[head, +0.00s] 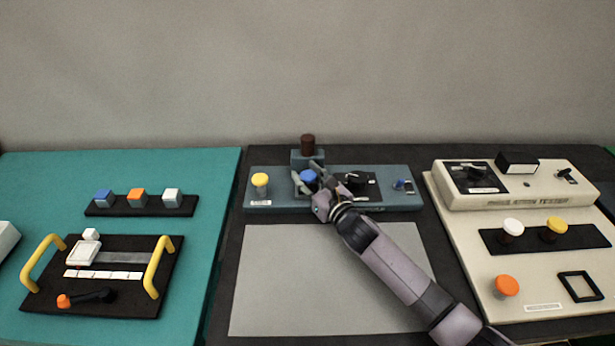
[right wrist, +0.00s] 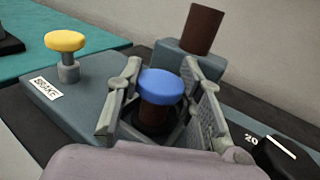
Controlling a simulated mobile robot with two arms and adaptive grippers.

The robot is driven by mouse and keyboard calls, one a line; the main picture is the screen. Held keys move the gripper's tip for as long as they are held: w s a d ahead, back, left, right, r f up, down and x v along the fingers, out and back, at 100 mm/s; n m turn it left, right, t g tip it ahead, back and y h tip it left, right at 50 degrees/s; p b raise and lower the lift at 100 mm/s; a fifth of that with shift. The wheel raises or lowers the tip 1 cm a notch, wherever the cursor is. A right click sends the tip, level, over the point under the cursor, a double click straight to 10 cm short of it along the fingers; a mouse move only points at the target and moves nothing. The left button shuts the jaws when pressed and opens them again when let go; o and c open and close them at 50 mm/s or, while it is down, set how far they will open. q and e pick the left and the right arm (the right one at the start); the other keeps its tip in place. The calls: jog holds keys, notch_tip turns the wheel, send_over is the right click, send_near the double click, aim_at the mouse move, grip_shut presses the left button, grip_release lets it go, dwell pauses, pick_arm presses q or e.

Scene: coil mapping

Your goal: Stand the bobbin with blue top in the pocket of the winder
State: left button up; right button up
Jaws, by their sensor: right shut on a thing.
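The bobbin with blue top (head: 309,176) stands upright on the blue-grey winder (head: 282,188), in or just over its dark round pocket. In the right wrist view the blue top (right wrist: 160,84) and brown body show between my fingers, with a dark ring around the base. I cannot tell how deep the bobbin sits. My right gripper (head: 308,179) is shut on the bobbin, one finger on each side. My left gripper is not in view.
A yellow brake knob (head: 260,180) stands left of the pocket, a brown cylinder (head: 307,144) behind it and a black dial (head: 355,180) to its right. A cream tester (head: 470,250) with white- and yellow-topped bobbins is at right. The grey mat (head: 280,280) is clear.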

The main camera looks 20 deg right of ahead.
jog(key=shift+f, duration=0.1)
jog(key=o, duration=1.2)
jog(key=shift+r, duration=0.25)
jog(key=b+v, duration=0.1)
jog(key=v, duration=0.9)
jog(key=shift+s+f, duration=0.15)
jog(key=shift+s, duration=0.15)
jog(key=shift+s+d, duration=0.2)
jog(key=shift+s, duration=0.5)
